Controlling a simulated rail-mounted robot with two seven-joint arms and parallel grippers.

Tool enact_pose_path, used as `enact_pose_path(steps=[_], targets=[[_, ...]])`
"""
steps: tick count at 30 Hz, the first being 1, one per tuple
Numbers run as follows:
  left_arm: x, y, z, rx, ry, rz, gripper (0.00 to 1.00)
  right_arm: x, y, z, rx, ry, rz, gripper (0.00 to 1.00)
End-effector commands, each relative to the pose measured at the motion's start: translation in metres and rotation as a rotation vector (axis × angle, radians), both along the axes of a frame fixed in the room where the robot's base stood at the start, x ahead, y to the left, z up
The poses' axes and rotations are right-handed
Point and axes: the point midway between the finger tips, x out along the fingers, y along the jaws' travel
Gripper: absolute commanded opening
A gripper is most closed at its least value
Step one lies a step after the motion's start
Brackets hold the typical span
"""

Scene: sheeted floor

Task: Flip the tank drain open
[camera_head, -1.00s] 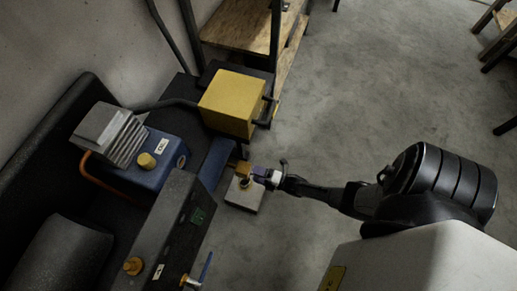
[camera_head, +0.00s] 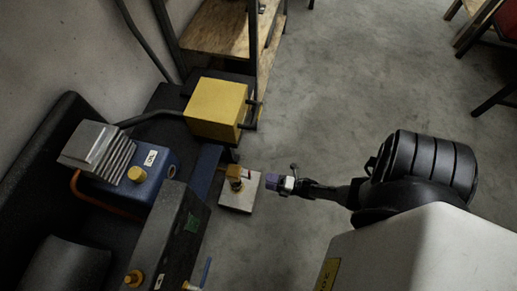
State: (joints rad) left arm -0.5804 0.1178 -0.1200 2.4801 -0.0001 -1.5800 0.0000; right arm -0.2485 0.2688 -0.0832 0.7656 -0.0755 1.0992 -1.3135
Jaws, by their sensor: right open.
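A small brass fitting (camera_head: 235,173) with a reddish tip sits over a pale square plate (camera_head: 239,195) on the floor, beside a dark blue part; it looks like the drain. Its exact handle position is too small to tell. My right gripper (camera_head: 272,182) comes from the right, open and apart from the fitting, just to its right with a clear gap. A second brass fitting at the bottom edge carries a blue lever (camera_head: 205,271). My left gripper is out of view.
A yellow box (camera_head: 216,108) stands behind the fitting. A blue compressor unit (camera_head: 137,185) with a grey finned head and a dark long box (camera_head: 165,235) are at the left. Wooden shelving (camera_head: 225,35) stands at the back.

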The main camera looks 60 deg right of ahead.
Motion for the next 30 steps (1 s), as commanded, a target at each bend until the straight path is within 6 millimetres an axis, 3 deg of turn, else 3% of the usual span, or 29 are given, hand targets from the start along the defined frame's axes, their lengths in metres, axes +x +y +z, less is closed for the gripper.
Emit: enact_pose_path(steps=[3,10,30], targets=[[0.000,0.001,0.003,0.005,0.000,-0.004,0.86,-0.019,-0.005,0.001,-0.001,0.002,-0.001,1.00],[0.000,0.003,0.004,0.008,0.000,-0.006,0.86,-0.040,-0.009,0.000,-0.001,0.000,0.000,1.00],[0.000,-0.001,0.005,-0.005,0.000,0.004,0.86,-0.044,-0.010,0.000,-0.001,-0.001,0.001,1.00]])
